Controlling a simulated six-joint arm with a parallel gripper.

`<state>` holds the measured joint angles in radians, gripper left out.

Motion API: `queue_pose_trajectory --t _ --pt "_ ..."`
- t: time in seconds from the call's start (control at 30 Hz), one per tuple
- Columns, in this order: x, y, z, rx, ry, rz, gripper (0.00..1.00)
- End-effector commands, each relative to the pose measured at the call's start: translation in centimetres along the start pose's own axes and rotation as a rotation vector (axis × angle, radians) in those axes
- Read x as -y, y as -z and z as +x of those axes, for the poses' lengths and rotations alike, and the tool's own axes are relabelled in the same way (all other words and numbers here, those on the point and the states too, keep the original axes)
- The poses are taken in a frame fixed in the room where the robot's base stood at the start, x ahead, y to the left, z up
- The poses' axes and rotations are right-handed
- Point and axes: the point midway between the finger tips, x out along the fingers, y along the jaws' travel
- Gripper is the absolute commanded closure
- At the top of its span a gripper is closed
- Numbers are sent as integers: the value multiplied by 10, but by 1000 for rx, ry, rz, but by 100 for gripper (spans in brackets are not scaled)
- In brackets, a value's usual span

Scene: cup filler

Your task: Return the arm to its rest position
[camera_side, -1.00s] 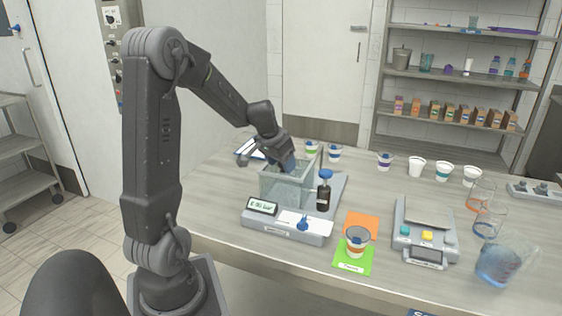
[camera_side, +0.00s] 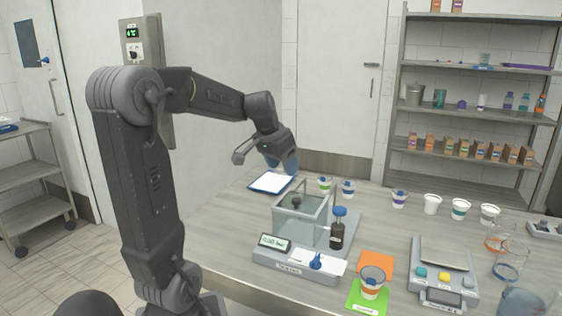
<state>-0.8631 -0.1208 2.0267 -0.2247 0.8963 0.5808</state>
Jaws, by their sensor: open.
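My gripper (camera_side: 268,163) hangs in the air above the back left of the table, pointing down, near a white clipboard (camera_side: 272,182). It is left of and higher than the glass tank (camera_side: 301,220), apart from it. The gripper is open and nothing shows in it, though its far finger is partly hidden. My arm reaches from the left, its forearm nearly level.
The tank stands on a grey device with a small display (camera_side: 274,242) and a dark blue-capped bottle (camera_side: 337,232). A cup (camera_side: 373,281) stands on a green mat (camera_side: 361,303). Several cups line the back. A scale (camera_side: 444,251) and beakers are at right.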

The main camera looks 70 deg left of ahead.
Motion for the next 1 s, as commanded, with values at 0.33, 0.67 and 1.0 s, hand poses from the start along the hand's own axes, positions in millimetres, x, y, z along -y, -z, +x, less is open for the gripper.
queue_pose_trajectory --t 0.33,0.67,1.0 --pt "0 0 -10 0 0 0 41" --pt "-6 -1 -11 -1 -2 8 41" --pt "-148 -70 -38 -41 -69 197 41"
